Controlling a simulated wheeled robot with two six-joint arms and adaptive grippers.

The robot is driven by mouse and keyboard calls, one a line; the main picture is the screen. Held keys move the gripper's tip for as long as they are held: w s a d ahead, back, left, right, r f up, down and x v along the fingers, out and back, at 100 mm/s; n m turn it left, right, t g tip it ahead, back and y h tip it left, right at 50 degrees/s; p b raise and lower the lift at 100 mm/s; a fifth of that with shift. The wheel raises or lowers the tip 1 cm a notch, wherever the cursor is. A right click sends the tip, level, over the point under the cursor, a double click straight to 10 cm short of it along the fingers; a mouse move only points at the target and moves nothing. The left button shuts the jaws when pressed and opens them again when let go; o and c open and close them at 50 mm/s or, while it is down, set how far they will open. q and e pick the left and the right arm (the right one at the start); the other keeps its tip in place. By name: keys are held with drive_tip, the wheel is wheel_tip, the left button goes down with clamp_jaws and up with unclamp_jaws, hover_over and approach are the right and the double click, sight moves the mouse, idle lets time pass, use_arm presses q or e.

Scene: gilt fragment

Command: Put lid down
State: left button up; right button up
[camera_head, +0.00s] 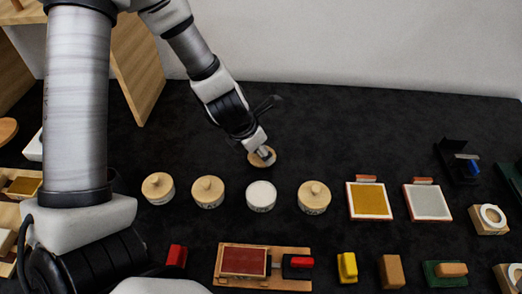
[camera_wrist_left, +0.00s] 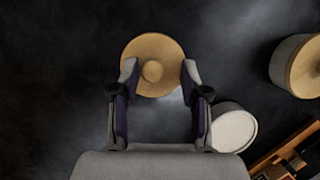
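The round wooden lid (camera_head: 264,161) is behind the row of jars, over the black table, and appears to lie on it. It also shows in the left wrist view (camera_wrist_left: 152,50) with its knob in the middle. My left gripper (camera_head: 262,151) is right above the lid. In the left wrist view its two fingers (camera_wrist_left: 160,72) stand apart on both sides of the knob, with a gap on each side. An open jar with a white top (camera_head: 261,195) stands in front of the lid. My right gripper is not in view.
Lidded jars (camera_head: 158,187), (camera_head: 208,191) and (camera_head: 313,197) stand in the same row as the open jar. A gold tray (camera_head: 369,201) and a grey tray (camera_head: 428,203) lie to the right. The black table (camera_head: 350,130) is clear behind the row.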

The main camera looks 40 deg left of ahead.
use_arm(q)
drive_tip(key=shift+r, duration=0.1)
drive_tip(key=p+v, duration=0.9)
drive_tip(key=v, duration=0.3)
drive_tip(key=shift+p, duration=0.35)
drive_tip(key=shift+r, duration=0.1)
